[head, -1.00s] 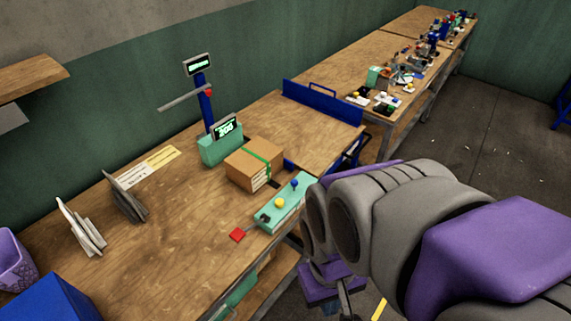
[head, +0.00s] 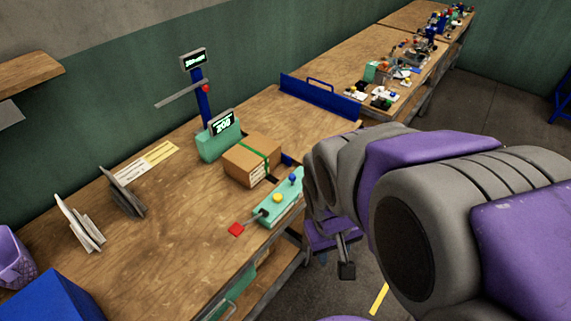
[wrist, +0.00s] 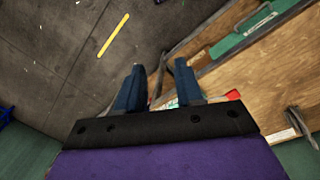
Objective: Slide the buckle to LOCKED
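A cardboard box (head: 250,157) with a green strap (head: 262,152) stands on the wooden bench. A teal control block (head: 284,205) with a yellow knob, a blue knob and a red-ended lever (head: 236,229) is at the bench's front edge. I cannot make out which part is the buckle, and no LOCKED label is readable. My gripper (head: 346,268) hangs in front of the bench edge, right of the block, partly hidden by my arm. In the wrist view my gripper (wrist: 160,68) has two blue fingers apart, with nothing visible between them.
A teal scale with a lit display (head: 221,126) and a blue post stand behind the box. A blue rail (head: 320,95) crosses the bench farther right. Paper stacks and a blue bin (head: 45,298) are at the left. Bare floor lies in front of the bench.

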